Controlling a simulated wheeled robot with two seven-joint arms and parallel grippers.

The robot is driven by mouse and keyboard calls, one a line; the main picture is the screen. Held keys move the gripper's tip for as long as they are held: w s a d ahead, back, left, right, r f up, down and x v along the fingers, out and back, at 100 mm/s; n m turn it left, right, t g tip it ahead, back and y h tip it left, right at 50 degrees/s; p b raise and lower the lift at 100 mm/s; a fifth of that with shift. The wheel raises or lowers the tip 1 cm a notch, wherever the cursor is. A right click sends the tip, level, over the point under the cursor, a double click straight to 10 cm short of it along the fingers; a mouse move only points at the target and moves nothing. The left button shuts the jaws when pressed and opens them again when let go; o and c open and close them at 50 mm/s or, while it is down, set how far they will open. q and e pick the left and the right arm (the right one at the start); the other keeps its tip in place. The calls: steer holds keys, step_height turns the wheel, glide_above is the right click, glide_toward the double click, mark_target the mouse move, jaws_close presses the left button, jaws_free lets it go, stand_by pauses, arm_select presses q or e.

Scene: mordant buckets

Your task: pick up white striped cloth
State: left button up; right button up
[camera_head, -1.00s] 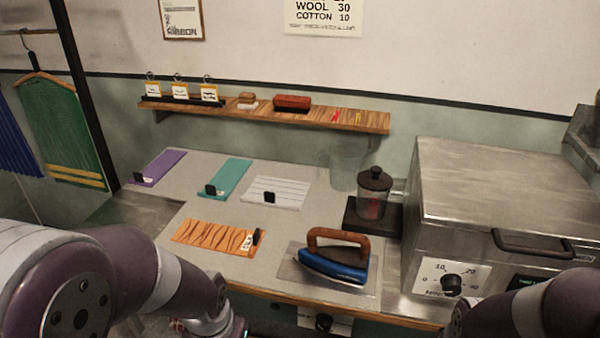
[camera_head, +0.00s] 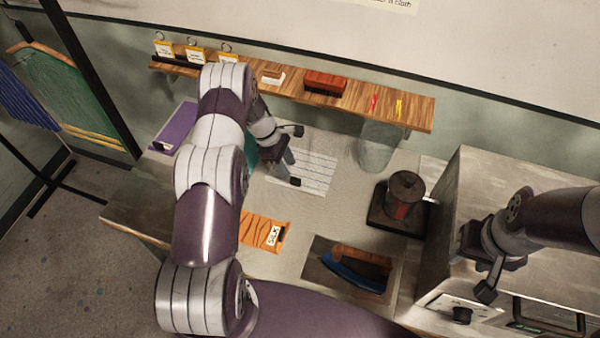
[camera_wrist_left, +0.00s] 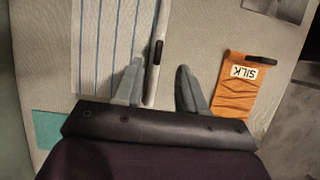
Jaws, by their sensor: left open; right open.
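The white striped cloth (camera_head: 318,168) lies flat on the worktable, with a black clip (camera_head: 295,182) at its near edge. It also shows in the left wrist view (camera_wrist_left: 108,45), with its clip (camera_wrist_left: 157,52). My left gripper (camera_head: 288,158) is open and empty over the cloth's left part in the head view. In the left wrist view its fingers (camera_wrist_left: 158,84) straddle the line of the clipped edge; whether they touch the cloth I cannot tell. My right gripper (camera_head: 486,286) is open and empty, in front of the steel box.
A teal cloth (camera_wrist_left: 48,128) is partly hidden by my left arm. A wooden shelf (camera_head: 350,100) runs behind. A steel box (camera_head: 480,190) stands right.

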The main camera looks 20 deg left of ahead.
mark_target(295, 178)
arm_select(q)
steer(key=x, duration=0.3)
steer(key=shift+w+f, duration=0.15)
steer(key=shift+w, duration=0.2)
arm_select(e)
steer(key=shift+w+d+f, duration=0.15)
steer(key=shift+w+f, duration=0.35)
steer(key=shift+f, duration=0.35)
arm_select(q)
steer(key=x, duration=0.1)
steer(key=b+x, duration=0.2)
steer(key=x, duration=0.1)
steer(key=shift+s, duration=0.3)
arm_select(e)
steer(key=shift+s+f, duration=0.3)
steer(key=shift+f, duration=0.4)
steer(key=shift+r, duration=0.1)
arm_select(q)
steer(key=shift+w, duration=0.1)
jaws_close()
arm_select(e)
steer(key=shift+w, duration=0.2)
steer(key=shift+s, duration=0.1)
